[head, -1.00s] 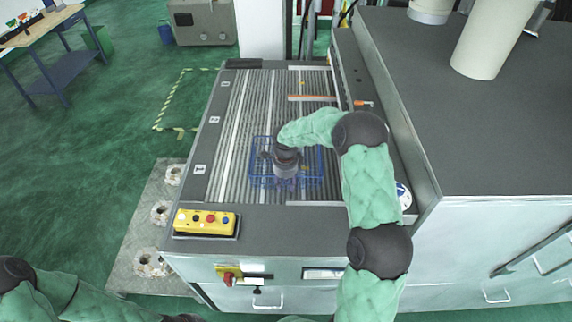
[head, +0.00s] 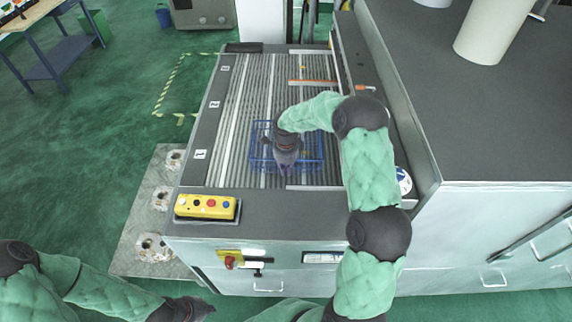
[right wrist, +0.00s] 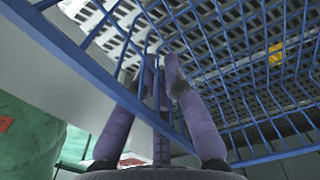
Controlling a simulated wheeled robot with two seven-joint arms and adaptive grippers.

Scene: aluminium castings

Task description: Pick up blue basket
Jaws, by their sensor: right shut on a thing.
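The blue wire basket (head: 316,150) sits on the ribbed grey bed near its front edge in the head view. Its blue wires also fill much of the right wrist view (right wrist: 280,156). My right gripper (head: 286,168) reaches down over the basket from the right. In the right wrist view, its fingers (right wrist: 162,75) are closed around the basket's wires. I cannot tell whether the basket is lifted off the bed. My left gripper (head: 196,309) is low at the bottom edge of the head view, away from the basket; its finger opening is unclear.
A yellow button box (head: 205,207) stands on the front left ledge. A large grey machine housing (head: 480,110) borders the bed on the right. An orange-topped strip (head: 312,82) lies farther back. The bed behind the basket is mostly clear.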

